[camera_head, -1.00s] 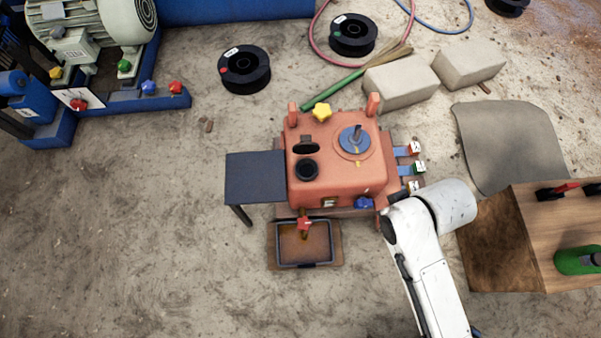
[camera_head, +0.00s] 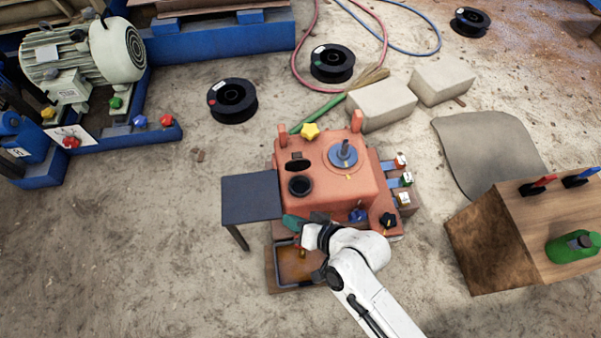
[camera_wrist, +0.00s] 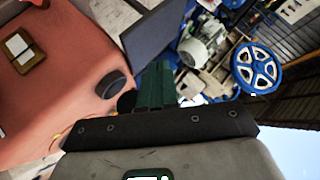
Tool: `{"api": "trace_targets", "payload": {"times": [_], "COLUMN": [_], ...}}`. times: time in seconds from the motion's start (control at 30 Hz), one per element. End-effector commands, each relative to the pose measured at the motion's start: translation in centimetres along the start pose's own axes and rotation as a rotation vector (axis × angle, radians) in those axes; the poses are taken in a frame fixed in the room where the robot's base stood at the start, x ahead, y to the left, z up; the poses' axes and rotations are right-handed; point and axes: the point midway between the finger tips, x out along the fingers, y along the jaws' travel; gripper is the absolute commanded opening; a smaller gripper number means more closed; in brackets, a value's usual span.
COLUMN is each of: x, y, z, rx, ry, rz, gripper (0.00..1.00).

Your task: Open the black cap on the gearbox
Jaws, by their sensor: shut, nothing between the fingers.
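The orange-red gearbox (camera_head: 345,190) stands in the middle of the head view. On its top left is a black round fitting (camera_head: 300,186), with a dark oval piece (camera_head: 297,164) just behind it. A black lobed knob (camera_head: 388,220) sits at its front right corner. I cannot tell for certain which of these is the cap. My gripper (camera_head: 291,222), with green fingers, is shut and empty at the gearbox's front left, below the round fitting and apart from it in the picture. The wrist view shows the fingers (camera_wrist: 156,86) beside a black rounded part (camera_wrist: 112,84) on the gearbox.
A dark side plate (camera_head: 250,198) adjoins the gearbox's left. A tray (camera_head: 284,271) lies below my gripper. A yellow knob (camera_head: 310,131) and a blue disc (camera_head: 343,153) are on top. A wooden box (camera_head: 490,240) stands right. Open floor lies left.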

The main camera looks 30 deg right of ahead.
Motion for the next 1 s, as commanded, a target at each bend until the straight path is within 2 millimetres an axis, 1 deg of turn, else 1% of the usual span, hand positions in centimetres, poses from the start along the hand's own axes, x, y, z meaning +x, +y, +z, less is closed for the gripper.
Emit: {"api": "trace_targets", "payload": {"times": [0.03,0.1,0.2,0.3,0.37,0.47,0.6,0.7,0.87,1.0], "x": [0.9,1.9,2.8,3.2,3.2,2.7,1.5,0.5,-0.7,-0.7], "y": [-0.7,-1.4,-2.1,-2.0,-1.7,-0.5,1.7,3.1,4.6,4.9], "z": [0.0,-0.2,-0.7,-0.9,-1.0,-1.0,-0.5,0.0,0.5,0.1], "rx": [0.051,0.135,0.262,0.388,0.465,0.588,0.731,0.799,0.853,0.862], "ry": [0.052,0.136,0.259,0.383,0.459,0.591,0.768,0.871,0.966,0.988], "rz": [-0.042,-0.097,-0.166,-0.22,-0.245,-0.274,-0.291,-0.293,-0.29,-0.291], "gripper": [0.0,0.0,0.0,0.0,0.0,0.0,0.0,0.0,0.0,0.0]}}
